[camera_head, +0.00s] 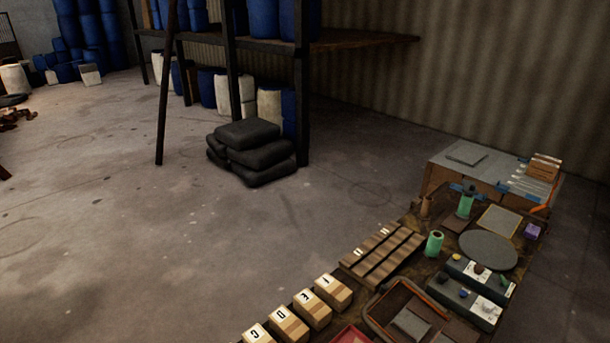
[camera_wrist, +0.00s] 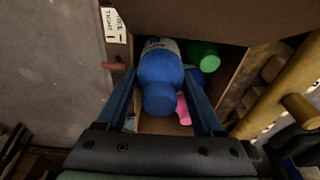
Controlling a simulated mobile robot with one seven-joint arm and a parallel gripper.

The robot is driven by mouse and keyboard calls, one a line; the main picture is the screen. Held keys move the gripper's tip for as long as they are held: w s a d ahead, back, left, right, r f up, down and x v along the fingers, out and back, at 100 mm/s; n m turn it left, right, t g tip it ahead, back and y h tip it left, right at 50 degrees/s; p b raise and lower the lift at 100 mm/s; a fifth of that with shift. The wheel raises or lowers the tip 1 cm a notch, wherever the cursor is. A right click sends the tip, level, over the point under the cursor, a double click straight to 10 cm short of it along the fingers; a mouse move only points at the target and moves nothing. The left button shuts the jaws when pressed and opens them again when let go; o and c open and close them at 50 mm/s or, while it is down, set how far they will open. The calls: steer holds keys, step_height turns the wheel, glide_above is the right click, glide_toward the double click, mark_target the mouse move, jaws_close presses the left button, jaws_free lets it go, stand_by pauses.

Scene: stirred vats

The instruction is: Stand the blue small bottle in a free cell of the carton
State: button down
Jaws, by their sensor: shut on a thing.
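My gripper (camera_wrist: 163,112) is seen from behind in the wrist view. Its two blue fingers are shut on a blue bottle (camera_wrist: 158,68), whose blue cap points toward the camera and whose far part is whitish. The bottle is in front of or inside a brown open box (camera_wrist: 231,82); I cannot tell how deep it reaches, or whether this box is the carton. A green bottle (camera_wrist: 206,58) and a pink thing (camera_wrist: 183,110) are in the box beside the held bottle. Another blue thing is partly hidden by the right finger. The head view does not show my gripper.
In the wrist view a yellow pipe-like part (camera_wrist: 273,92) is close on the right and a white printed label (camera_wrist: 114,24) is at upper left. In the head view a cluttered table (camera_head: 455,225) is at lower right; black sacks (camera_head: 251,150) lie beyond open floor.

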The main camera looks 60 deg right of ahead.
stand_by(0.3)
jaws_free()
step_height(320, 180, up, 10)
steer(key=p, duration=1)
steer(key=shift+r, duration=0.1)
